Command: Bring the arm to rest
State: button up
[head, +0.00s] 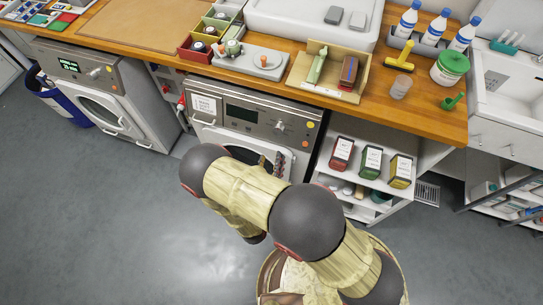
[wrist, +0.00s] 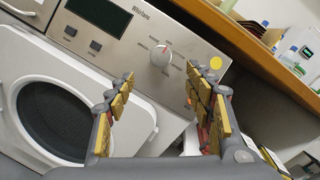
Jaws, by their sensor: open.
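My gripper (wrist: 162,82) is open and empty in the wrist view, with its two yellow-padded fingers spread apart. In the head view the arm is folded in front of the same machine (head: 235,112). There only a bit of the gripper (head: 276,162) shows past my arm, low before the door. My arm hides most of that door. Whether the fingers touch the machine I cannot tell.
A wooden counter (head: 290,55) runs above, with a cardboard tray (head: 322,92), a grey tray (head: 240,63), blue-capped bottles (head: 436,25) and a clear cup (head: 401,87). An open shelf (head: 345,187) holds three labelled tins. A second machine (head: 95,90) stands left. The floor (head: 90,220) at left is clear.

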dwell(0.5)
jog(key=s+d+m+g+h, duration=0.4)
jog(key=s+d+m+h, duration=0.15)
jog(key=d, duration=0.45)
jog(key=s+d+r+m+g+h, duration=0.2)
jog(key=s+d+r+m+g, duration=0.15)
jog(key=r+m+g, duration=0.35)
jog(key=s+d+r+m+g+h, duration=0.1)
jog(key=s+d+r+m+g, duration=0.1)
jog(key=s+r+m+g, duration=0.5)
jog(key=a+r+m+y, duration=0.4)
jog(key=r+m+y, duration=0.8)
jog(key=m, duration=0.4)
jog(key=d+r+m+t, duration=0.2)
jog(key=d+r+t, duration=0.1)
jog(key=r, duration=0.5)
jog(key=d+r+m+t, duration=0.2)
jog(key=d+r+t, duration=0.1)
jog(key=r, duration=0.5)
jog(key=shift+d+m, duration=0.35)
jog(key=shift+d, duration=0.35)
